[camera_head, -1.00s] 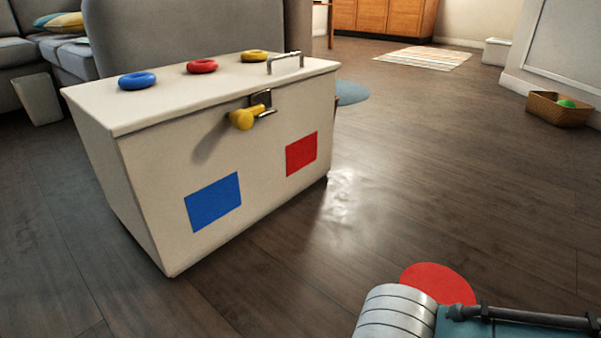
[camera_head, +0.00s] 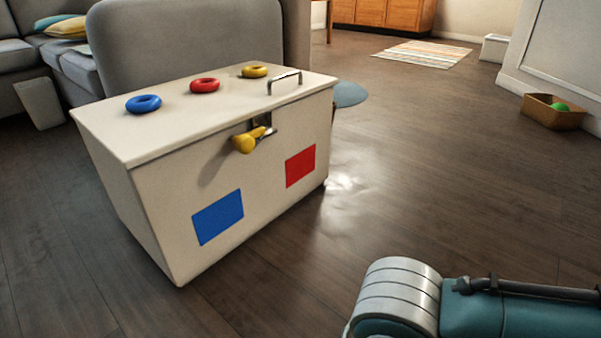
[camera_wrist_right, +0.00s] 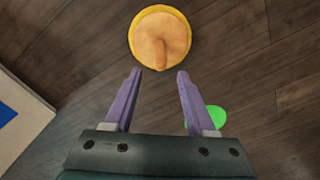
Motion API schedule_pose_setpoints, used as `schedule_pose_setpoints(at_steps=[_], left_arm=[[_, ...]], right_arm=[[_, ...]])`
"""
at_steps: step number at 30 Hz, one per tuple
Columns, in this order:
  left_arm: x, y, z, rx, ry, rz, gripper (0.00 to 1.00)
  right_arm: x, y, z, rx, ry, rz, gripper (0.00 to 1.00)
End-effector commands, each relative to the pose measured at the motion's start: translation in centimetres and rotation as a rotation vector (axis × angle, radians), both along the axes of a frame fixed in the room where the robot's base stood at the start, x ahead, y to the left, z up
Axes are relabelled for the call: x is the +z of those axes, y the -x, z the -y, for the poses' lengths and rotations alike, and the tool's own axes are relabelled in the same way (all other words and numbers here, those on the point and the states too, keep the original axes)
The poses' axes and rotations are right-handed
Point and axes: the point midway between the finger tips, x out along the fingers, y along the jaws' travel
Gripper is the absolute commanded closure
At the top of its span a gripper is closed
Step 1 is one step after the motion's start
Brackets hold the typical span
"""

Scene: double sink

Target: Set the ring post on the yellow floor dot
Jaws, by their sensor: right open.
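In the right wrist view, a round tan wooden piece, which looks like the ring post (camera_wrist_right: 163,42) seen from above, lies over the yellow floor dot (camera_wrist_right: 144,14). A yellow rim shows around much of its edge. It appears upright, with its post foreshortened toward the camera. My right gripper (camera_wrist_right: 159,74) is open, its two purple fingers just short of the post and apart from it, with nothing between them. My left gripper is not in view. The head view shows neither post nor yellow dot.
A green floor dot (camera_wrist_right: 216,116) lies partly behind my right finger. A basket (camera_head: 551,112) is far right. Open floor lies between.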

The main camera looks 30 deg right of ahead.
Motion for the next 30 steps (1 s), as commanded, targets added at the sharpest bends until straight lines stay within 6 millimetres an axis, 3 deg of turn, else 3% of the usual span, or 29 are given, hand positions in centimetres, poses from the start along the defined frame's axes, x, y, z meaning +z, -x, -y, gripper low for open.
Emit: schedule_pose_setpoints(at_steps=[1, 6, 9, 11, 15, 17, 21, 24, 30], left_arm=[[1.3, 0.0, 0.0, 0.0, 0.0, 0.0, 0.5], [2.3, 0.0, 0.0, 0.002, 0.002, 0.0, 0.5], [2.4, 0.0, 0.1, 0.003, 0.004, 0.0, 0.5], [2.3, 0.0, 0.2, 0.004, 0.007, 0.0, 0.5], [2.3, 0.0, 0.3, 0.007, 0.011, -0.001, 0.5], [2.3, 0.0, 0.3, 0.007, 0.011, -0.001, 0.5], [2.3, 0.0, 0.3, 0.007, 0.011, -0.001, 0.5], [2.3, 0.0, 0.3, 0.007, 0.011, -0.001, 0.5], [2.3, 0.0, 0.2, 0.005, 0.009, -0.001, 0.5]], right_arm=[[1.5, 0.0, 0.0, 0.0, 0.0, 0.0, 0.44], [2.7, 0.0, -0.1, -0.003, -0.002, -0.001, 0.44], [3.4, 0.5, -1.2, -0.04, -0.034, 0.01, 0.44], [4.4, 0.9, -2.6, -0.106, -0.076, 0.026, 0.44], [8.2, 2.1, -4.4, -0.399, -0.187, 0.088, 0.44], [10.1, 2.4, -3.8, -0.558, -0.214, 0.119, 0.44], [13.8, 3.6, -0.4, -0.9, -0.227, 0.193, 0.44], [15.6, 4.5, 2.0, -1.064, -0.211, 0.235, 0.44], [16.7, 5.2, 3.6, -1.164, -0.196, 0.266, 0.44]])
